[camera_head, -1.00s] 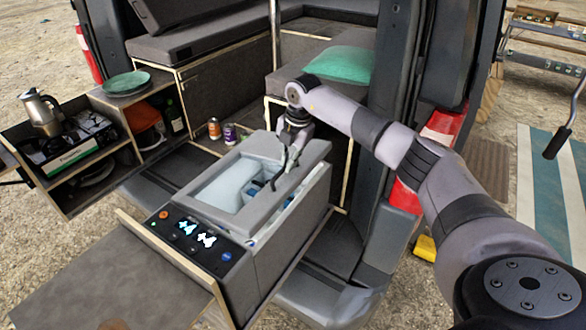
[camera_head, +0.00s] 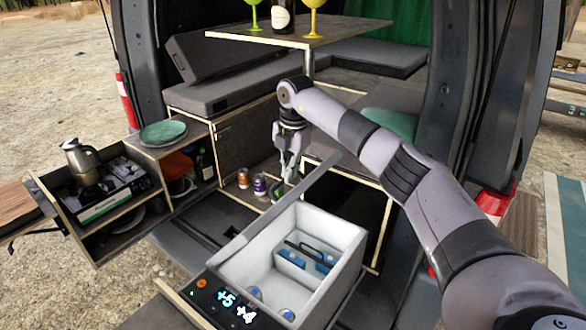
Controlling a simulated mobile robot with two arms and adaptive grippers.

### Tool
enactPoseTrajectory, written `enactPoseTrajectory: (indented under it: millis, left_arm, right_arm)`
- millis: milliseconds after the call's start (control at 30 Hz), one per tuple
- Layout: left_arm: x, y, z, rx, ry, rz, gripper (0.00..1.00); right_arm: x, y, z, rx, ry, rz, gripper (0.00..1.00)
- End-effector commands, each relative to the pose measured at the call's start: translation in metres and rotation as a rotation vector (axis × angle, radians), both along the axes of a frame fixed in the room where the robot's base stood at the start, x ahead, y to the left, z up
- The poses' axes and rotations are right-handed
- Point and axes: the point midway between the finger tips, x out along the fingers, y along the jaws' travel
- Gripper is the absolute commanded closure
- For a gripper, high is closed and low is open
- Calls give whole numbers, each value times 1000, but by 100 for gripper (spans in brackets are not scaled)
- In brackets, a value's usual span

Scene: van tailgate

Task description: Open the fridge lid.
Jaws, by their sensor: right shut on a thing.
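The fridge (camera_head: 342,275) is a grey box with a pale interior, open at the top, in the lower middle of the head view. Its grey lid (camera_head: 285,210) stands steeply raised at the left side and is seen nearly edge-on. Blue-topped items (camera_head: 292,258) and a divider show inside. My right gripper (camera_head: 289,172) is at the lid's far side, shut on the lid; its fingertips are partly hidden, so the exact contact is unclear. My left gripper is not in view.
A lit control panel (camera_head: 228,300) is at the fridge's front. Cans (camera_head: 260,184) stand behind the lid. A raised table (camera_head: 300,36) with glasses and a bottle is at the back.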

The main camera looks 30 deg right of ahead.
Motion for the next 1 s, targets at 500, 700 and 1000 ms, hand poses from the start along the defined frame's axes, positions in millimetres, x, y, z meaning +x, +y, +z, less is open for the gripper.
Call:
enactPoseTrajectory:
  millis: [500, 700, 1000]
  left_arm:
    - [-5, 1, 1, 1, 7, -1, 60]
    - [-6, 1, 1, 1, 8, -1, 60]
    - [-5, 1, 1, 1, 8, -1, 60]
  right_arm:
    - [-4, 6, -12, -14, 38, 6, 100]
    - [-4, 6, -12, -14, 38, 6, 84]
    - [-4, 5, -12, -14, 39, 5, 70]
